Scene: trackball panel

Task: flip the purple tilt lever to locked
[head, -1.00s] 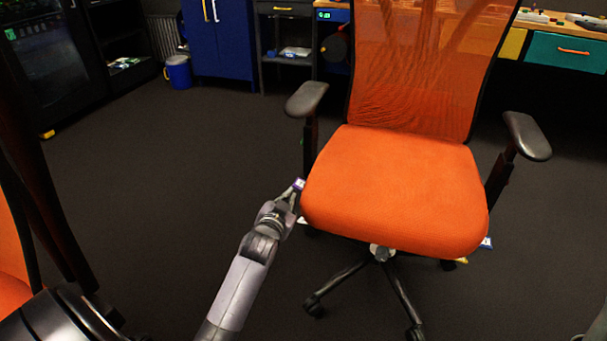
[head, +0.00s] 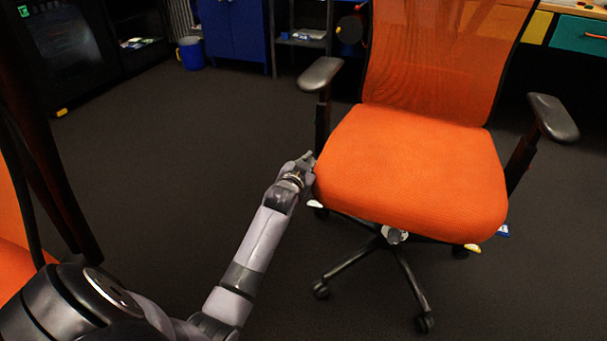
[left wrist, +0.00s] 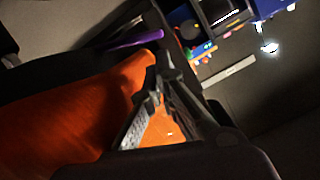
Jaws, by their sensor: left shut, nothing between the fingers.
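The purple tilt lever (left wrist: 136,39) shows in the left wrist view as a slim bar beside the dark underside of the orange seat (left wrist: 60,115). My left gripper (left wrist: 163,76) is shut and empty, and its fingertips are close to the seat edge, apart from the lever in the picture. In the head view, my left gripper (head: 308,158) is at the left edge of the orange chair seat (head: 410,170). The purple lever does not show there. My right gripper is not in view.
A white lever tip (head: 315,203) is below the seat's left edge. Yellow (head: 472,248) and blue-white (head: 502,230) tips are at its right. The left armrest (head: 320,74) stands above my gripper. Open floor (head: 180,150) lies to the left.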

